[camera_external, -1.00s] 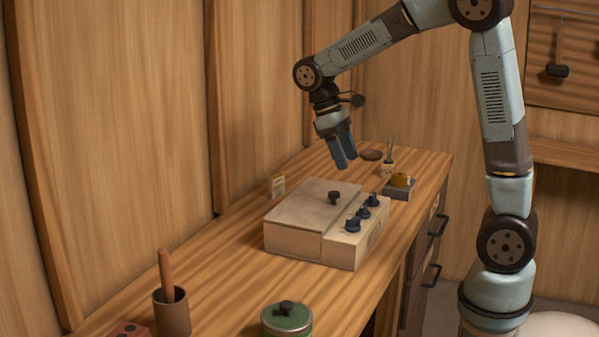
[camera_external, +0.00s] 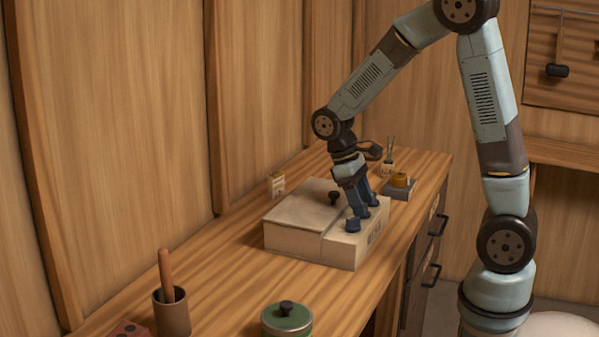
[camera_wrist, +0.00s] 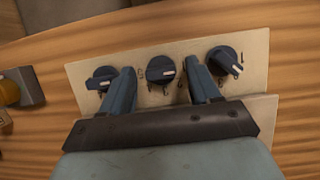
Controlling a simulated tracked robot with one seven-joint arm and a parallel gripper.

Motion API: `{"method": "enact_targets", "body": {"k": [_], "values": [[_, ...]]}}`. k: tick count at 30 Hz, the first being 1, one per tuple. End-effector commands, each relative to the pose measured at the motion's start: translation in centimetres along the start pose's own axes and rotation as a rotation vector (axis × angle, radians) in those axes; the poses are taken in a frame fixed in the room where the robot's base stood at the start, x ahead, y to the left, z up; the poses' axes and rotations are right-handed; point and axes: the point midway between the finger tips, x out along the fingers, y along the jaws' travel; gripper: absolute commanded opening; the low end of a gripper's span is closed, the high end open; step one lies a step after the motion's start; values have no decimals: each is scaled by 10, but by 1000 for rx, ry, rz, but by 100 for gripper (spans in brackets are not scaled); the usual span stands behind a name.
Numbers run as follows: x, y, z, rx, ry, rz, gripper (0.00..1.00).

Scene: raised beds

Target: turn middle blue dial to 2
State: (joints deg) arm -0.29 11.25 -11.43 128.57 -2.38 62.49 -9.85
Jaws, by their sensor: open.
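The middle blue dial (camera_wrist: 161,70) sits in a row of three on the front panel of a beige box (camera_external: 292,218). My gripper (camera_wrist: 166,80) is open, with one finger on each side of the middle dial and a gap visible on both sides. In the external view my gripper (camera_external: 360,205) is down at the dial row and partly hides the dials. The numbers around the dial are too small to read.
A grey block with a yellow top (camera_external: 401,182), a small plant and a card (camera_external: 277,184) are near the box. A green tin (camera_external: 287,320) and a brown cup (camera_external: 172,312) stand in front.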

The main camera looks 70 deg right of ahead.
Motion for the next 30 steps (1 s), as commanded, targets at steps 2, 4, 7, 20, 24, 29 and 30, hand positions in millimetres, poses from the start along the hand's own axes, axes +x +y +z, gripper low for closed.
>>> {"method": "enact_targets", "body": {"k": [2,4,7,20,24,29,30], "values": [[0,0,0,0,0,0,62],[0,0,0,0,0,0,62],[0,0,0,0,0,0,55],[0,0,0,0,0,0,14],[0,0,0,0,0,0,6],[0,0,0,15,0,-6,6],[0,0,0,25,0,-10,6]]}}
